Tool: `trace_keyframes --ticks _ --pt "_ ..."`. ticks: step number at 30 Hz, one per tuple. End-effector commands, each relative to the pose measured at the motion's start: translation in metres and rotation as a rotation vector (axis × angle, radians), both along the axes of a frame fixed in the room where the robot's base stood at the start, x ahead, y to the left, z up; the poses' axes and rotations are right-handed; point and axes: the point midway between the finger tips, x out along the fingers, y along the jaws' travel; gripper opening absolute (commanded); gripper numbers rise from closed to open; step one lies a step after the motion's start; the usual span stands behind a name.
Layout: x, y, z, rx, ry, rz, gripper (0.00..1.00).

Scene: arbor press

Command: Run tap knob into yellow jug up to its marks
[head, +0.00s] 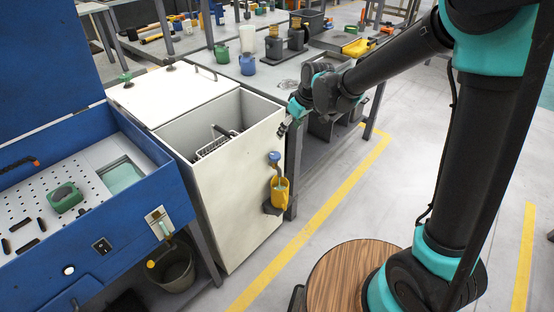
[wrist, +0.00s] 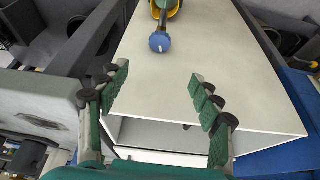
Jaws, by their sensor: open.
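The blue tap knob (head: 274,157) sticks out from the front of a white cabinet, just above the yellow jug (head: 280,188). The jug stands upright under the tap on a small dark holder; its marks and any liquid inside cannot be made out. My gripper (head: 296,108) is above and to the right of the knob, by the cabinet's top corner. In the wrist view, my gripper (wrist: 162,90) is open and empty, its green fingers spread wide. The knob (wrist: 160,42) shows beyond the fingertips, apart from them, with part of the jug (wrist: 175,8) at the top edge.
The white cabinet (head: 225,185) is open on top with a rack inside. A blue parts washer (head: 95,235) stands at left, with a dark bucket (head: 172,268) below. A workbench (head: 270,80) with jugs and tools lies behind. Floor right of the cabinet is clear.

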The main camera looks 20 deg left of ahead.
Motion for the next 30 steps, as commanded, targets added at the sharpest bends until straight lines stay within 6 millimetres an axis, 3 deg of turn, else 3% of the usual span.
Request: trace_keyframes --ticks 5,30 --pt "0.004 0.007 -0.016 0.0 0.0 0.001 0.65" --pt "0.025 0.051 -0.136 0.0 0.0 0.001 0.65"
